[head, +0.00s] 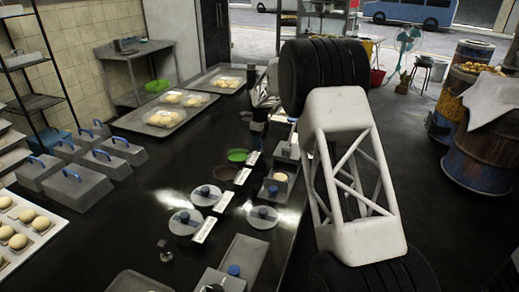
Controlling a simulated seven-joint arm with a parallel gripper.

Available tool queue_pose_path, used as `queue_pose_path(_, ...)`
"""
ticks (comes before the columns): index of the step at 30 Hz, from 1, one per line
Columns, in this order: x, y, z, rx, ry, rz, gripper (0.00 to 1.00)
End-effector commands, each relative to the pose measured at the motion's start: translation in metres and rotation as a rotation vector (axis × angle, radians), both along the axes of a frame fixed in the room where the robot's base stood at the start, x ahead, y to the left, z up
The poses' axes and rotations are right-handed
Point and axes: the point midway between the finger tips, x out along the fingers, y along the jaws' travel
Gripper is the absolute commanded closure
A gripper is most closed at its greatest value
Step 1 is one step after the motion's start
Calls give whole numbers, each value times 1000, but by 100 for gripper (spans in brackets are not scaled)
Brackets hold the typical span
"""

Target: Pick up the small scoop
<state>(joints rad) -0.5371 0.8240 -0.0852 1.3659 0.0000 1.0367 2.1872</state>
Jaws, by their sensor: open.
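I cannot make out the small scoop for certain. A small metal piece (165,252) lies on the dark counter near its front, but its shape is too small to tell. My gripper (256,138) is partly visible beyond my arm's wheel-like joint, low over the far right part of the counter, near the green bowl. It is open, and I see nothing held in it. My white arm link and the black joint hide part of the counter's right edge and the floor behind.
The dark counter (130,225) holds round lidded containers (186,221) with blue knobs, a green bowl (237,155), grey boxes (78,187) with blue handles, and dough trays (165,116). Barrels (483,155) stand at the right. Bare counter lies left of the lids.

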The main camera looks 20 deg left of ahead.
Motion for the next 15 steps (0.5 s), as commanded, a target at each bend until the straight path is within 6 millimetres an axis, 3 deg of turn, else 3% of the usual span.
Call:
queue_pose_path(7,0,0,-8,-1,1,0,41)
queue_pose_path(15,-1,2,-33,-1,1,0,41)
